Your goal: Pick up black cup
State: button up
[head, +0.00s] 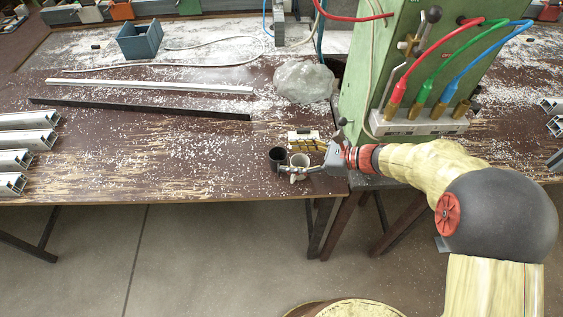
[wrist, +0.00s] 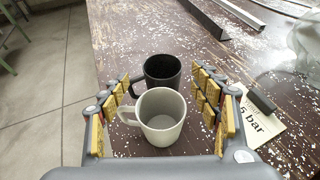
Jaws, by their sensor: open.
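The black cup (head: 277,158) stands upright on the brown table near its front edge, in the head view. In the wrist view the black cup (wrist: 162,72) is beyond a white cup and partly hidden by it. The white cup (wrist: 160,116) stands between the yellow-padded fingers of my gripper (wrist: 167,105). It also shows in the head view (head: 299,162), right of the black cup. My gripper (head: 302,168) is open, its fingers on either side of the white cup, with the fingertips close to the black cup. I cannot tell whether any finger touches a cup.
A card marked "5 bar" (wrist: 260,130) with a dark piece lies right of the cups. A green machine (head: 375,70) with coloured hoses stands right, beside a crumpled clear bag (head: 303,81). Long profiles (head: 150,86) lie further back.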

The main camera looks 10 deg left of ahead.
aim_at(271, 154)
jog(key=x, duration=0.5)
jog(key=shift+w+a+r, duration=0.15)
jog(key=shift+w+r, duration=0.05)
jog(key=c, duration=1.3)
jog(key=shift+s, duration=0.1)
jog(key=shift+c, duration=0.2)
jog(key=shift+s+r+p, duration=0.2)
jog(key=shift+r+p, duration=0.1)
jog(key=s+d+r+p, duration=0.3)
jog(key=s+r, duration=0.4)
jog(key=s, duration=0.6)
jog(key=shift+d+r+p, duration=0.15)
jog(key=shift+r+p, duration=0.1)
jog(key=shift+p, duration=0.15)
